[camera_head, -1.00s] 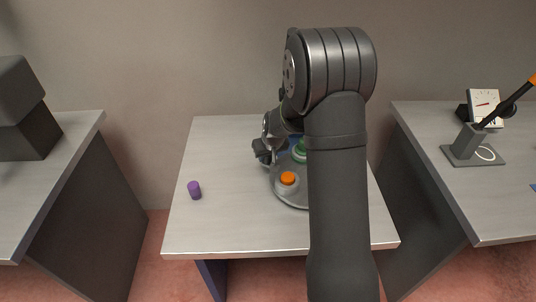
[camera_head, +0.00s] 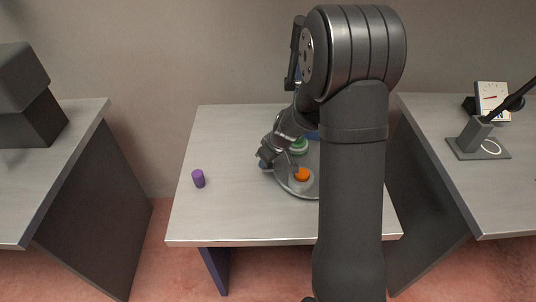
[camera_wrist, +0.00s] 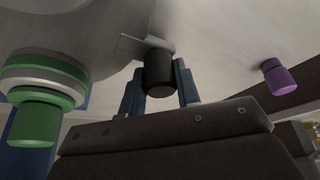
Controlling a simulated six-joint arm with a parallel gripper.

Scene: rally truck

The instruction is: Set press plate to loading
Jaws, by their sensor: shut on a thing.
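The press plate (camera_head: 284,187) is a round grey disc on the middle table, partly hidden behind my arm. It carries an orange-topped piece (camera_head: 302,175) near the front and a green piece (camera_head: 298,146) further back. My gripper (camera_head: 265,160) is at the plate's left edge. In the wrist view its blue fingers (camera_wrist: 160,88) are shut on a black knob (camera_wrist: 158,70), which sits by a thin metal tab (camera_wrist: 142,46) at the plate's edge. The green piece (camera_wrist: 38,105) shows at the left there.
A purple cylinder (camera_head: 198,178) stands on the middle table (camera_head: 225,215), left of the plate, with bare tabletop around it. A dark block (camera_head: 25,95) is on the left table. A lever stand (camera_head: 478,140) and a dial gauge (camera_head: 492,97) are on the right table.

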